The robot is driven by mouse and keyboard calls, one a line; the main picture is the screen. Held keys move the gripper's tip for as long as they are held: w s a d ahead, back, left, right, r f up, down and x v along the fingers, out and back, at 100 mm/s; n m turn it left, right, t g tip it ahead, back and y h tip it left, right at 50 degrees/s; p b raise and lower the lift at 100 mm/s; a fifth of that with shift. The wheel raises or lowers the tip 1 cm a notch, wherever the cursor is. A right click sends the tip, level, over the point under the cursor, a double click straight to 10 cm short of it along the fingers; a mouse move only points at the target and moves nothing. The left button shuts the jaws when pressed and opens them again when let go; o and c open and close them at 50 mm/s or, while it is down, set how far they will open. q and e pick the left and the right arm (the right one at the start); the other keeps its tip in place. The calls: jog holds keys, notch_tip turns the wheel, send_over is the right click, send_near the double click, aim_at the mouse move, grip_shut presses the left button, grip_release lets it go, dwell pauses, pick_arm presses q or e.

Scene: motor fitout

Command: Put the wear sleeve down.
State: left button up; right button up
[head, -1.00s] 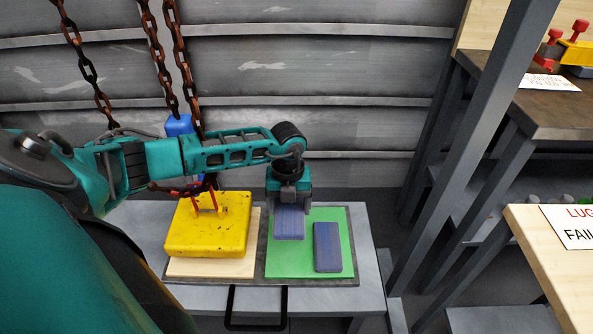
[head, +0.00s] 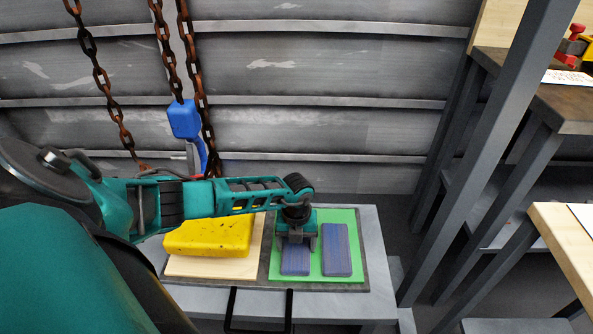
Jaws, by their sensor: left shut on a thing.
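My left gripper (head: 297,242) is shut on a blue-purple ribbed block, the wear sleeve (head: 296,262), over the left part of the green mat (head: 309,218). The sleeve lies flat and looks at or very near the mat; I cannot tell whether it touches. A second, similar blue-purple block (head: 336,250) lies on the mat just to the right, with a narrow gap between the two. The gripper and wrist hide the far end of the held sleeve. My right gripper is not in view.
A yellow block (head: 210,239) sits on a pale wooden board (head: 212,267) left of the mat. Both rest on a dark tray on a grey table (head: 372,240). Rusty chains (head: 103,82) and a blue object (head: 185,119) hang behind my arm. A grey post (head: 487,150) stands right.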

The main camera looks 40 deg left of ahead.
pick_arm(q)
jog(key=shift+f, duration=0.1)
jog(key=o, duration=1)
